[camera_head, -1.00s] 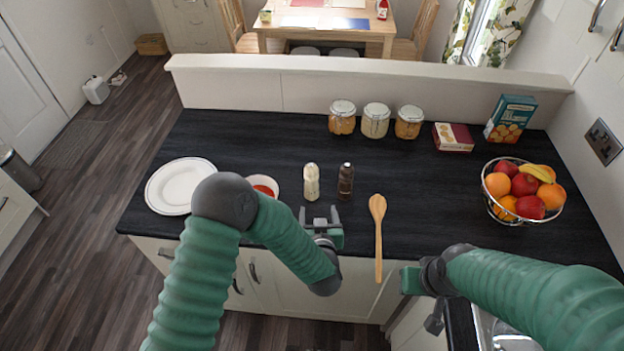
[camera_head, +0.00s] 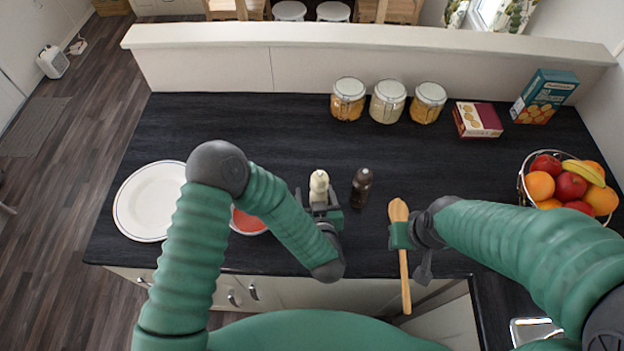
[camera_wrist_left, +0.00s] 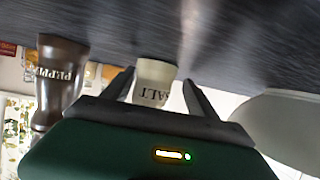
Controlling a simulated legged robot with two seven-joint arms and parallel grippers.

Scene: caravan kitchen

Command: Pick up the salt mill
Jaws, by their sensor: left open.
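The cream salt mill (camera_head: 319,182) stands upright on the dark worktop. It also shows in the left wrist view (camera_wrist_left: 153,82), upside down, its SALT lettering partly hidden by my gripper. My left gripper (camera_head: 318,198) is open, with one finger on each side of the mill; I cannot tell whether they touch it. In the left wrist view the mill lies between the two fingers (camera_wrist_left: 160,92). My right gripper (camera_head: 404,236) is over the wooden spoon, and its jaw state is unclear.
The dark pepper mill (camera_head: 361,187) stands close to the right of the salt mill. A bowl with red contents (camera_head: 248,222) is partly behind my left arm. A white plate (camera_head: 145,205) is further left. Glass jars (camera_head: 388,102) stand behind.

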